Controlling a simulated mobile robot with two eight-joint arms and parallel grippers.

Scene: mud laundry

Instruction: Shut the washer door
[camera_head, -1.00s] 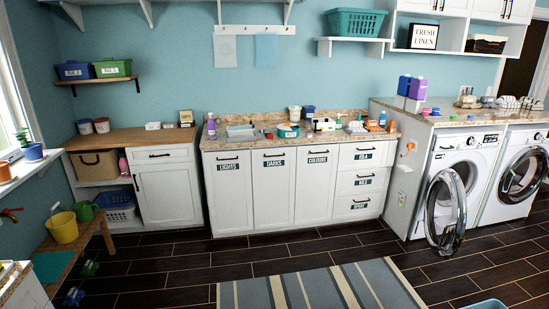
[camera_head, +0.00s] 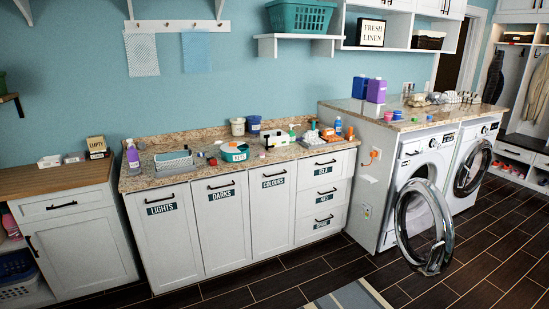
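The washer (camera_head: 408,170) is the white front-loader at the right, beside the drawer cabinet and under the granite counter. Its round door (camera_head: 424,226), a clear bowl in a chrome and dark ring, stands swung wide open toward the room. The dark drum opening shows partly above and behind the door. A second white machine (camera_head: 473,165) stands to its right with its round door closed. Neither of my grippers shows in the head view.
A striped rug (camera_head: 347,298) lies on the dark tiled floor (camera_head: 470,262), which is clear before the machines. White cabinets labelled for laundry (camera_head: 230,230) line the wall at left. Bottles and tubs stand on the counters. An open locker unit (camera_head: 520,110) is at far right.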

